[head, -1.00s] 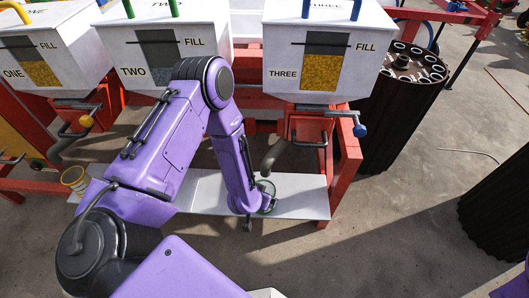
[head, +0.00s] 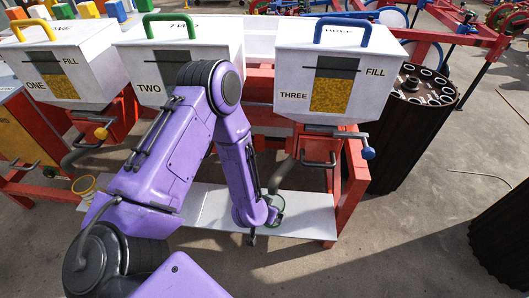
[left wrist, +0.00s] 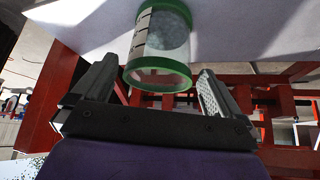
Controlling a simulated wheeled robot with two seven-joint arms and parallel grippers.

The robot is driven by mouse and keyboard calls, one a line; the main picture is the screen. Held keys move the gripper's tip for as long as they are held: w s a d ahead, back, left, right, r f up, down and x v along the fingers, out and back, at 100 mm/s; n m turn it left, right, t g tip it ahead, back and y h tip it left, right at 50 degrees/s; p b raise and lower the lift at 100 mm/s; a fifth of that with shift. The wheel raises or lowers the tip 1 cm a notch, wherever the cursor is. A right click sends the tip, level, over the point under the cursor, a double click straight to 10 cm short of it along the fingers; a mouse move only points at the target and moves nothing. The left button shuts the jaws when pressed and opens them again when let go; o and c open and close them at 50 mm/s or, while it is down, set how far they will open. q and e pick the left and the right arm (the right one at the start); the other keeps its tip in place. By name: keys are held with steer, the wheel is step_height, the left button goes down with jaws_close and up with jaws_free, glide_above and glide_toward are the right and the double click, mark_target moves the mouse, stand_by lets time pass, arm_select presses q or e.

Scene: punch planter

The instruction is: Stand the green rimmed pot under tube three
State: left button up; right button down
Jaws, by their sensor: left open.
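The green rimmed pot (head: 277,204) stands on the white shelf (head: 305,214), just below the lower end of the grey tube (head: 281,174) of hopper three (head: 335,75) in the head view. In the left wrist view the clear pot (left wrist: 165,35) shows its green rim towards me, on the white surface. My left gripper (left wrist: 157,78) is open, with a finger on each side of the rim in that view. I cannot tell whether the fingers touch it. In the head view the left arm partly covers the shelf. My right gripper is not in view.
Hoppers one (head: 55,65) and two (head: 180,60) stand left of hopper three. A red frame (head: 352,185) bounds the shelf at right. A dark ribbed drum (head: 408,135) stands right of it; open floor lies in front.

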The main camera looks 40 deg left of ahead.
arm_select(q)
steer(key=a+p+v, duration=0.1)
steer(key=v, duration=0.6)
steer(key=s+a+f+n+g+y, duration=0.1)
steer(key=s+f+n, duration=0.1)
steer(key=s, duration=0.6)
steer(key=s+a+f+n+g+y, duration=0.1)
steer(key=s+f+n+g, duration=0.1)
steer(key=s, duration=0.7)
step_height(320, 180, down, 3)
steer(key=shift+a+r+n, duration=0.2)
steer(key=shift+r+n, duration=0.05)
steer(key=shift+n, duration=0.25)
steer(key=shift+w, duration=0.1)
